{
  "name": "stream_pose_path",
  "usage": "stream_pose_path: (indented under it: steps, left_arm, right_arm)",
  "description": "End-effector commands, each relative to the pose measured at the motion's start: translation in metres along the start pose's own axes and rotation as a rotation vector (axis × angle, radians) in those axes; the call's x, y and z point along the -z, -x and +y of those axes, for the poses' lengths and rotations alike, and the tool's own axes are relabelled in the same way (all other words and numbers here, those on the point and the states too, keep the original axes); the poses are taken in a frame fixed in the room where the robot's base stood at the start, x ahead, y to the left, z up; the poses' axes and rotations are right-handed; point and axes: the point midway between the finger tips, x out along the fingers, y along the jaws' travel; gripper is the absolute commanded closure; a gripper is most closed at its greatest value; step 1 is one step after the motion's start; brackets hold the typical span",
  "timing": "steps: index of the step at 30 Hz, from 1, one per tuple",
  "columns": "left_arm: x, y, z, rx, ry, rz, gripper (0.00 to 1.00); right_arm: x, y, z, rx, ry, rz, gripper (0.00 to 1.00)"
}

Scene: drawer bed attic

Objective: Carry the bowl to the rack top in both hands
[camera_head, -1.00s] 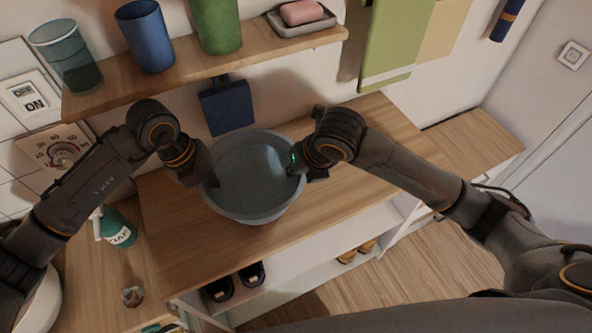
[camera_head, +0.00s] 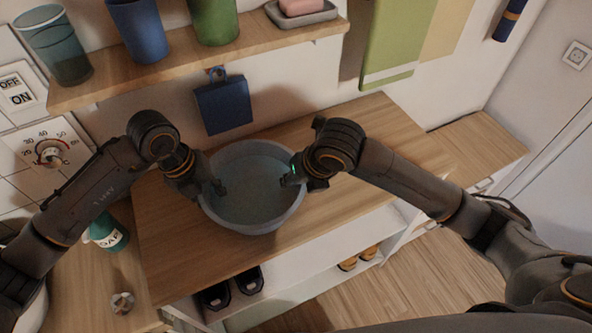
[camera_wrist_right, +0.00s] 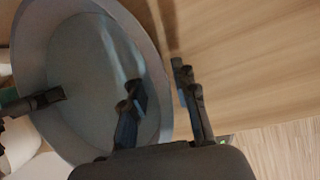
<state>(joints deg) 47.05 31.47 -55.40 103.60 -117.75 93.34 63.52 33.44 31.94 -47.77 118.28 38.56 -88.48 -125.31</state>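The grey-blue bowl (camera_head: 252,222) sits upright over the wooden rack top (camera_head: 330,215), and looks to be resting on it. My right gripper (camera_head: 292,176) is at the bowl's right rim. In the right wrist view its fingers (camera_wrist_right: 158,85) are spread, one inside the bowl (camera_wrist_right: 75,60) and one outside, with gaps to the wall. My left gripper (camera_head: 212,190) is at the left rim, with a finger showing inside the bowl, clear of the wall. Its fingers look spread, though its outer finger is mostly hidden.
A wall shelf (camera_head: 255,48) with cups and a soap dish is above the rack. A blue item (camera_head: 224,104) hangs behind the bowl. A soap bottle (camera_head: 106,234) stands on the left counter. Shoes (camera_head: 231,288) sit below the rack top, whose right part is clear.

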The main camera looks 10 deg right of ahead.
Motion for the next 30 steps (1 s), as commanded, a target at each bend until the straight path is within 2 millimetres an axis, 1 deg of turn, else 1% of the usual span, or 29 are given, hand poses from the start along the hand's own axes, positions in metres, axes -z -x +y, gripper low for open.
stream_pose_path:
  steps: [4, 7, 15, 18, 21, 26, 29, 30]
  left_arm:
    - [0.0, 0.005, -0.001, 0.002, -0.001, -0.002, 0.72]
    - [-0.001, 0.018, -0.001, 0.002, -0.001, -0.003, 0.72]
    - [-0.001, 0.076, 0.0, 0.001, -0.001, -0.005, 0.72]
    - [-0.001, 0.094, 0.0, 0.0, 0.0, -0.004, 0.72]
    - [-0.001, 0.108, 0.0, 0.0, 0.0, -0.003, 0.72]
    - [0.0, 0.119, 0.0, 0.0, 0.0, -0.001, 0.72]
    - [0.0, 0.12, 0.0, -0.001, 0.0, 0.0, 0.72]
    - [0.0, 0.12, 0.0, -0.001, 0.0, 0.0, 0.72]
  right_arm:
    - [0.0, 0.0, 0.001, -0.002, 0.001, 0.0, 0.72]
    - [0.0, 0.0, 0.001, -0.002, 0.001, 0.0, 0.72]
    - [0.0, 0.0, 0.001, -0.003, 0.001, 0.0, 0.72]
    - [0.0, 0.0, 0.001, -0.003, 0.001, 0.0, 0.72]
    - [0.0, 0.0, 0.001, -0.003, 0.001, 0.0, 0.72]
    - [0.0, 0.002, 0.001, -0.003, 0.001, 0.0, 0.72]
    - [-0.001, 0.011, 0.001, -0.003, 0.002, -0.004, 0.72]
    - [-0.002, 0.017, 0.001, -0.004, 0.002, -0.005, 0.72]
